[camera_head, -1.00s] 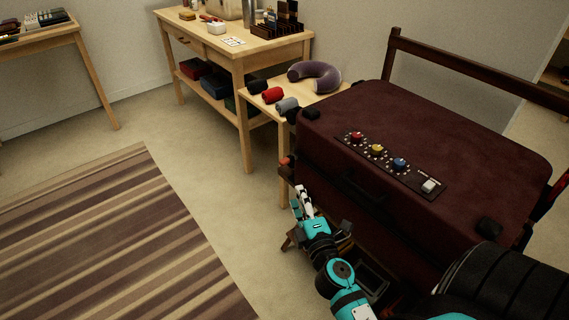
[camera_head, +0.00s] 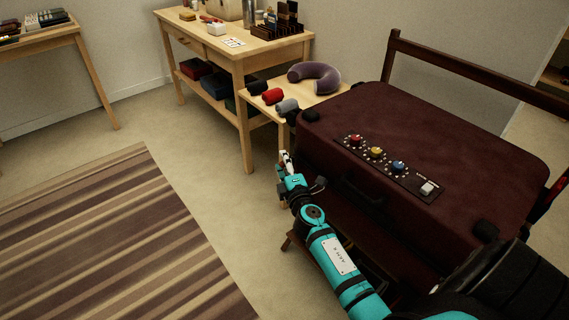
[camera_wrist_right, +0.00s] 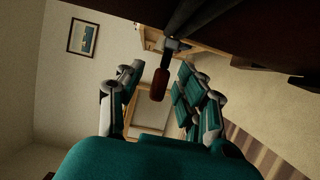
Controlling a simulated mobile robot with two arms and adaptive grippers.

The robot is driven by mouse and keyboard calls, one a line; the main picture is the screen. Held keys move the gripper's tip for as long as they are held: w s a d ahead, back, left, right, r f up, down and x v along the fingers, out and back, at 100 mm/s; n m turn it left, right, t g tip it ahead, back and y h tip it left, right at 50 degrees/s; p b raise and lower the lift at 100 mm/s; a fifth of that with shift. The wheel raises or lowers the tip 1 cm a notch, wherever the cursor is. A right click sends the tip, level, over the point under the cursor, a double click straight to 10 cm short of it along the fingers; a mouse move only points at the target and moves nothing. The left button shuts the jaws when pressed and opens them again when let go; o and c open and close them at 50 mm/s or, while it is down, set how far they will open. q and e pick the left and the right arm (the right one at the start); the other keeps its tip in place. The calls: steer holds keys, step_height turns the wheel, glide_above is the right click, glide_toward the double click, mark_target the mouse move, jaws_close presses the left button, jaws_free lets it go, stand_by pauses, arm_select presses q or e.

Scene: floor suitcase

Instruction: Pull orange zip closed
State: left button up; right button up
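The dark maroon suitcase (camera_head: 440,135) lies shut-lidded on a wooden stand at the right of the head view. Its orange-red zip pull (camera_wrist_right: 159,85) hangs from a grey slider (camera_wrist_right: 170,46) in the right wrist view. My right gripper (camera_head: 287,163) is at the suitcase's near left corner and hides the pull in the head view. In the wrist view its fingers are open, one on each side of the pull, with gaps visible. My left gripper is not in view.
A small table with a purple neck pillow (camera_head: 315,77) and rolled cloths (camera_head: 272,96) stands just beyond the corner. A wooden workbench (camera_head: 235,50) is behind. A control strip (camera_head: 390,165) lies on the lid. Floor and striped rug (camera_head: 115,230) at left are clear.

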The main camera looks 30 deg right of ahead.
steer(key=shift+c, duration=0.3)
jaws_close()
